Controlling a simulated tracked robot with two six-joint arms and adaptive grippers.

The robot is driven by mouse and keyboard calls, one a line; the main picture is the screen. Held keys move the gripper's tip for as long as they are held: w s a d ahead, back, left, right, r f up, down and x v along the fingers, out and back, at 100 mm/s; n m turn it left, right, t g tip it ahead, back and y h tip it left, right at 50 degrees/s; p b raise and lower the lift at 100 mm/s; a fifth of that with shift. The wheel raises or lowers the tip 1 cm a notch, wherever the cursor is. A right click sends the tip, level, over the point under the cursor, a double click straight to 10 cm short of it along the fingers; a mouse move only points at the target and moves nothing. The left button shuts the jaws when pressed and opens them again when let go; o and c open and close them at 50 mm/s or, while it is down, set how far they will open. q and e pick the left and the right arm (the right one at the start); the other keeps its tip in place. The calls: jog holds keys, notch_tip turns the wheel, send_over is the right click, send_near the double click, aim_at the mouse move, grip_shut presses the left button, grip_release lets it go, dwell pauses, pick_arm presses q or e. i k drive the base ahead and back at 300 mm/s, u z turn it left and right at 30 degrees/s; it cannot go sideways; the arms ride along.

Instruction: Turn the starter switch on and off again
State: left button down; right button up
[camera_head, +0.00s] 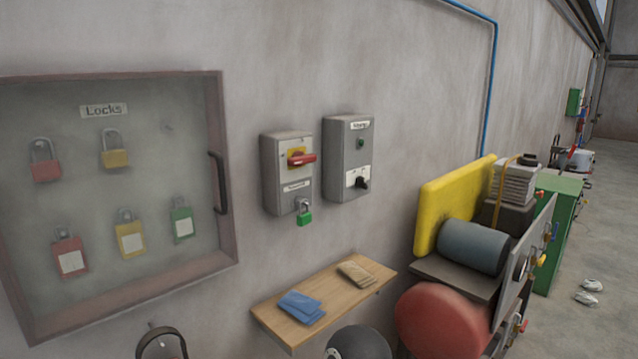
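The starter box (347,158) is a grey box on the wall, with a small white label at its top that is too blurred to read surely. It has a dark green round lamp or button (360,143) and, below, a black rotary knob (362,183) on a white plate. Left of it hangs a second grey box (286,172) with a red handle (301,159) on a yellow plate, the handle lying about level. A green padlock (304,218) hangs at its lower edge.
A glass-fronted lock cabinet (229,165) hangs at left with red, yellow and green padlocks. A wooden shelf (335,290) below the boxes holds blue cloths (302,307) and a tan pad (355,272). Yellow, grey and red items crowd the lower right. The wall around the boxes is clear.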

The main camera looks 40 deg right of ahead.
aim_at(360, 181)
jog(key=z, duration=0.05)
jog(key=i, duration=0.2)
jog(key=u, duration=2.25)
jog(key=k, duration=2.4)
jog(key=z, duration=1.65)
jog(key=i, duration=1.05)
jog(key=u, duration=0.05)
